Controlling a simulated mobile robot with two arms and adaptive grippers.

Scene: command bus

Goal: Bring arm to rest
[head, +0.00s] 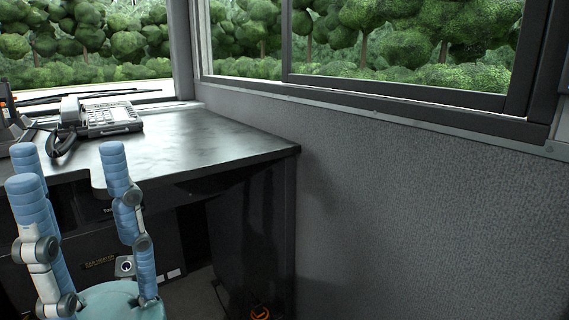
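My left gripper (68,168) stands at the lower left of the head view. Its blue segmented fingers point upward from a teal palm at the bottom edge. The fingers are spread apart, with nothing between them, so it is open and empty. It is in front of the dark desk (215,140), and its fingers cover part of the desk's front edge. The rest of my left arm is below the picture. My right gripper and arm are not in view.
A grey desk telephone (112,118) with a handset sits at the desk's back left. A dark device with an orange part (8,112) stands at the left edge. A grey textured wall (430,210) under windows fills the right. Space right of my gripper looks free.

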